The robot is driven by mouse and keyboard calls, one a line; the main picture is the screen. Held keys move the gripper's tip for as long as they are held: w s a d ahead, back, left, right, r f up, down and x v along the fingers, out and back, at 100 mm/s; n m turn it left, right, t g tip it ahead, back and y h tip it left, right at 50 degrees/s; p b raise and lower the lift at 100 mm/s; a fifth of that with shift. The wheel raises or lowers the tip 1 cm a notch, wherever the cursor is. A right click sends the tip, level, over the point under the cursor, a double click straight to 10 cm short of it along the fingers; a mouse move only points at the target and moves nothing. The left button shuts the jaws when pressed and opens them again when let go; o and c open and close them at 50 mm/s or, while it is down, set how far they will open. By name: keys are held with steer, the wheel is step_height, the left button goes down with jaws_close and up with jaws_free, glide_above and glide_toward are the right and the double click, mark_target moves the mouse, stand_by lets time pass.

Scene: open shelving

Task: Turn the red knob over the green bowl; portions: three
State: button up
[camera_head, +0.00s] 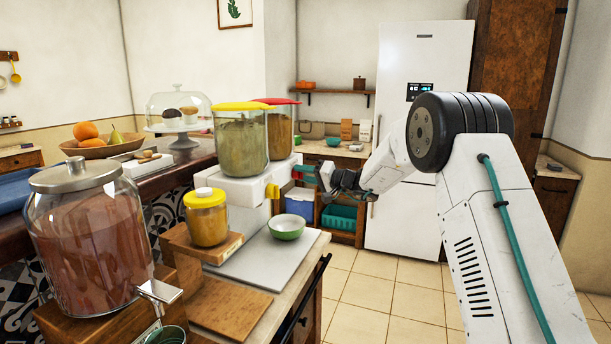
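A two-jar dispenser (231,189) with a white base stands on the counter; one jar has a yellow lid (243,106) and the jar behind it a red lid (276,101). A small red knob (299,171) shows on the front of the base, below the red-lidded jar. My gripper (322,178) is right beside this knob, to its right; contact and finger gap are too small to tell. A green bowl (286,232) with a pale inside sits on the counter in front of the dispenser, below and left of my gripper. Its contents cannot be made out.
A yellow-lidded jar (207,222) on a wooden stand is left of the bowl. A large glass jar (92,240) with a tap fills the left front. A wooden board (228,308) lies at the front. Open floor lies right of the counter.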

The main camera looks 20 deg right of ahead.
steer(key=shift+c, duration=0.6)
steer(key=shift+m, duration=0.3)
steer(key=m+g, duration=0.1)
steer(key=m, duration=0.6)
steer(key=m+g, duration=0.2)
steer(key=m, duration=0.6)
steer(key=shift+w+d+f+m, duration=0.1)
steer(key=shift+d+m, duration=0.05)
steer(key=shift+m, duration=0.15)
steer(key=o, duration=1)
